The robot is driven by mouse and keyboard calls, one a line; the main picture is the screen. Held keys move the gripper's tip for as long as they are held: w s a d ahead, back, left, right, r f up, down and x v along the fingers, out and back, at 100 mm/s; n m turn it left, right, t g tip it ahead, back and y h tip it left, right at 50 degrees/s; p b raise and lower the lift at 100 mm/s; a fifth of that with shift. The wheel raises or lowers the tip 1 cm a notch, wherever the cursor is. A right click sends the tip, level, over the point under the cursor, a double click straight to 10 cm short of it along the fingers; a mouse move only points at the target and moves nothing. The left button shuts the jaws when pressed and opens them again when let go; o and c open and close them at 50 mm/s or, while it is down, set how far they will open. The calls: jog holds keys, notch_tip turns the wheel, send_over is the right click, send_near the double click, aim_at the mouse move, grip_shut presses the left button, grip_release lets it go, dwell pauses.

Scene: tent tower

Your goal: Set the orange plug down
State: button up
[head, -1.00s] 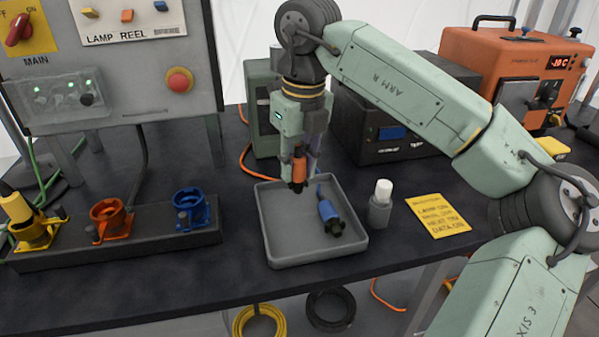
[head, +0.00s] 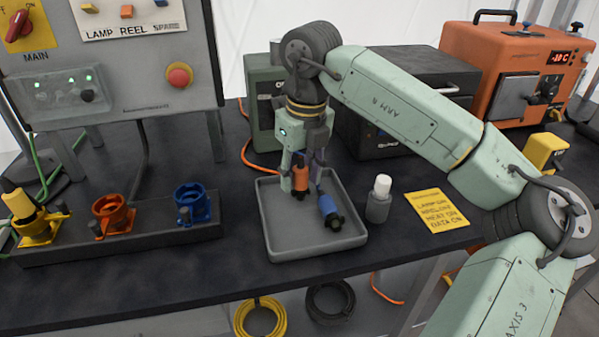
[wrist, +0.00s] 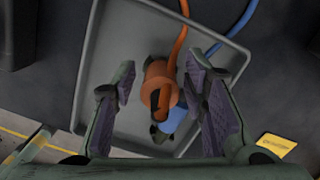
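The orange plug (head: 301,178) is upright at the back left of the grey tray (head: 290,247), with its orange cable rising. My gripper (head: 303,168) is low over the tray, its fingers on either side of the plug. In the wrist view, the fingers stand open with a gap on each side of the orange plug (wrist: 160,86). The blue plug (head: 331,210) lies tilted in the tray, close to the orange plug's right. In the wrist view the orange plug partly hides the blue plug (wrist: 174,121). The orange plug's contact with the tray floor is hard to see.
A bottle with a white cap (head: 378,200) and a yellow note (head: 437,208) are right of the tray. A socket strip with yellow (head: 38,222), orange (head: 113,215) and blue (head: 191,205) sockets is to the left. Dark and green boxes stand behind.

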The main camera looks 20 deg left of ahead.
aim_at(305, 170)
jog(key=shift+r, duration=0.1)
jog(key=r, duration=0.8)
jog(key=d+r, duration=0.1)
jog(key=r, duration=0.3)
jog(key=shift+s, duration=0.3)
jog(key=shift+d, duration=0.1)
dwell(1.0)
